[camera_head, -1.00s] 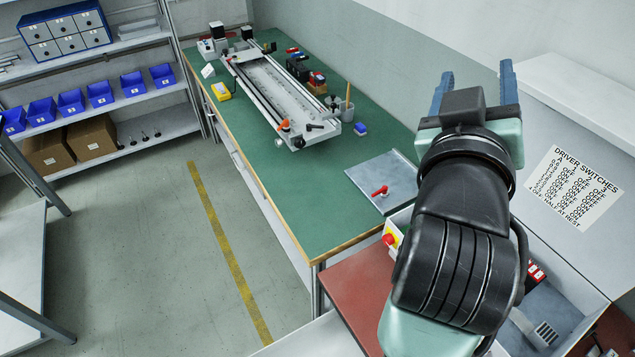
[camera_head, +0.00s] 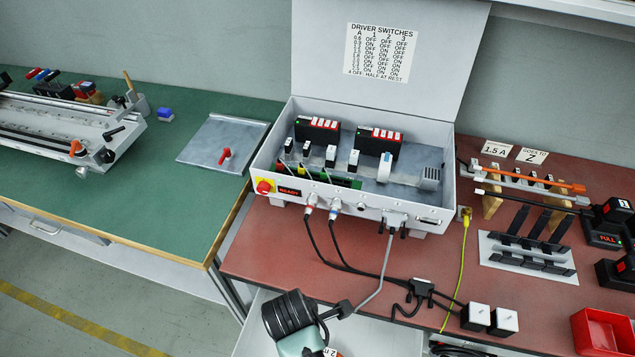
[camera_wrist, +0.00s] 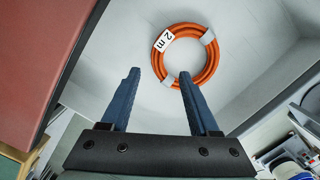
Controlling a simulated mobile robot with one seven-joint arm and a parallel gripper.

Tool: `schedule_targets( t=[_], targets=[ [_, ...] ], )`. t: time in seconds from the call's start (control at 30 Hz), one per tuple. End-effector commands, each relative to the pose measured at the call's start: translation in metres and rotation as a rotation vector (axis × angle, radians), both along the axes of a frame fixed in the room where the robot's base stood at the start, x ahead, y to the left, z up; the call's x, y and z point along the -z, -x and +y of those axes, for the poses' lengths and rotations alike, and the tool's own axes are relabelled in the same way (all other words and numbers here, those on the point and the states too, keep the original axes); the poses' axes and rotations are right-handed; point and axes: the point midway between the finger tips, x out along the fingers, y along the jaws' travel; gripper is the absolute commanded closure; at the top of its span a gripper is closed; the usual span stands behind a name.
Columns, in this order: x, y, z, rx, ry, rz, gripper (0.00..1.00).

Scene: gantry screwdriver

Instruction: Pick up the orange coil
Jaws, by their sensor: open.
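The orange coil (camera_wrist: 212,62) lies on a pale grey surface (camera_wrist: 120,45) in the wrist view. It is a round bundle of cable with a white "2 m" tag and pale bands around it. My gripper (camera_wrist: 158,77) is open and empty, with two blue fingers pointing towards the coil. The right fingertip overlaps the coil's lower edge in the picture; I cannot tell whether it touches. The left fingertip appears to the left of the coil. In the head view only a tag like the coil's (camera_head: 331,352) shows at the bottom edge, beside my arm.
A reddish-brown bench (camera_head: 285,252) stands behind, bearing an open grey control box (camera_head: 275,195) and a red bin (camera_head: 602,333). The surface around the coil looks mostly clear.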

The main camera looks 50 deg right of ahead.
Motion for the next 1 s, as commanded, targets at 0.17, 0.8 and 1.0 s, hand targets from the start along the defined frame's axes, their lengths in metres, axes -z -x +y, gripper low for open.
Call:
schedule_targets(
  t=[0.17,0.8,1.0],
  targets=[
    [0.029,0.002,-0.003,0.002,0.0,-0.002,0.38],
    [0.088,0.005,-0.004,0.0,0.002,-0.005,0.38],
    [0.087,0.005,-0.004,0.0,0.002,-0.005,0.44]
  ],
)
